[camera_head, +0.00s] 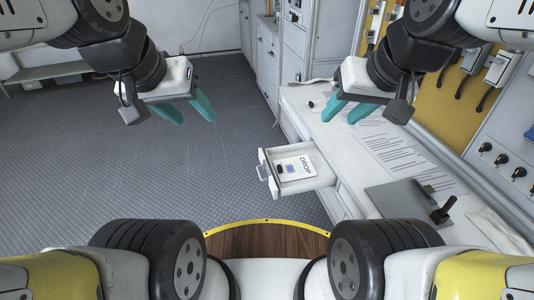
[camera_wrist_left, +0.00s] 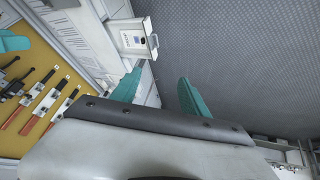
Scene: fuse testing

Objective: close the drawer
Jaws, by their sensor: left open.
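The white drawer (camera_head: 312,184) is pulled out from the white counter, with its handle (camera_head: 263,174) facing left. Inside lies a white card marked "DROP" with a small dark item and a bluish patch. The drawer also shows at the top of the left wrist view (camera_wrist_left: 124,46). My left gripper (camera_head: 190,109) is open and empty, above the floor, up and left of the drawer in the head view. My right gripper (camera_head: 347,111) has its teal fingers apart and empty, over the counter, up and right of the drawer.
The counter (camera_head: 345,140) carries printed sheets (camera_head: 395,150) and a grey plate (camera_head: 405,203) with a black lever. A yellow tool panel (camera_head: 450,105) stands along the right. Grey floor (camera_head: 150,185) left of the drawer is clear. A wooden, yellow-edged surface (camera_head: 265,241) lies in front.

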